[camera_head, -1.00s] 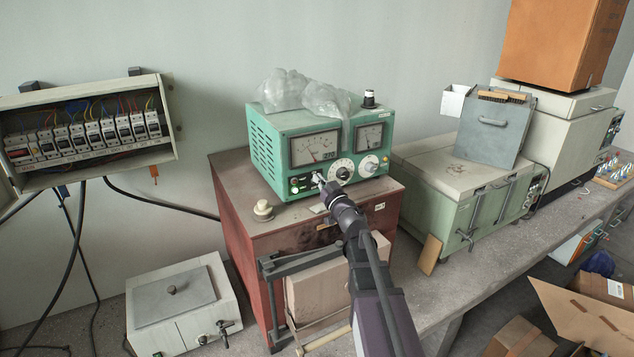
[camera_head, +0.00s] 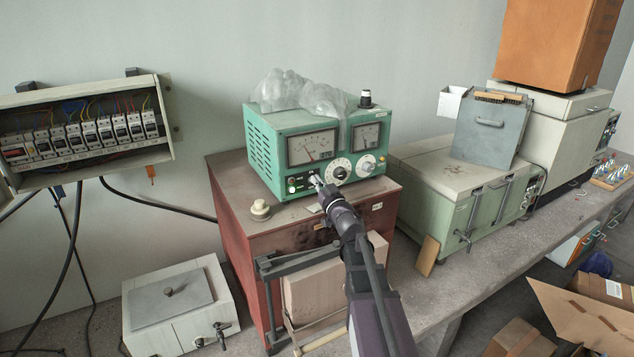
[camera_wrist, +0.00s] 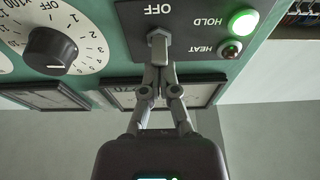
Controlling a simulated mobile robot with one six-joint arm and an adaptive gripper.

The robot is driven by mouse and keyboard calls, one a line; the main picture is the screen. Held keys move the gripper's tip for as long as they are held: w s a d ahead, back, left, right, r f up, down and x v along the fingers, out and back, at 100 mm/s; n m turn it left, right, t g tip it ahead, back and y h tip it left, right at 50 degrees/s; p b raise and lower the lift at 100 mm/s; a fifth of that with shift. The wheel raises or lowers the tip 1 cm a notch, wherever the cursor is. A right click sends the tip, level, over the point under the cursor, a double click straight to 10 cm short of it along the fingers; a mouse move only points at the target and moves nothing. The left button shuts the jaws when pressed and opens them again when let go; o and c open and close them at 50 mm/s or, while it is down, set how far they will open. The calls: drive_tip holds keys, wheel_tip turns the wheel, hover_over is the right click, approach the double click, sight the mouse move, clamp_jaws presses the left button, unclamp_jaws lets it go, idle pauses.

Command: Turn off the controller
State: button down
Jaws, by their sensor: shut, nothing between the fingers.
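The controller (camera_head: 263,150) is a green box with two dial meters, standing on a dark red cabinet. In the upside-down wrist view its black switch panel (camera_wrist: 200,58) shows the labels OFF, HOLD and HEAT. A metal toggle switch (camera_wrist: 157,36) sits beside the OFF label, and its lever seems to point away from that label. The green HOLD lamp (camera_wrist: 243,22) is lit; the red HEAT lamp (camera_wrist: 229,49) looks dark. My gripper (camera_wrist: 160,70) is shut and empty, its fingertips at the lever's end; contact is unclear. My gripper (camera_head: 317,182) partly covers the panel in the head view.
A round knob (camera_wrist: 48,50) with a numbered white dial is beside the switch panel. Crumpled clear plastic (camera_head: 300,95) lies on the controller. A cream knob-like object (camera_head: 260,209) stands on the red cabinet (camera_head: 232,215). A pale green box (camera_head: 425,205) stands to the right.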

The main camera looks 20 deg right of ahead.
drive_tip(key=shift+f, duration=0.25)
drive_tip(key=shift+f+b, duration=0.1)
drive_tip(key=shift+b, duration=0.2)
drive_tip(key=shift+s, duration=0.1)
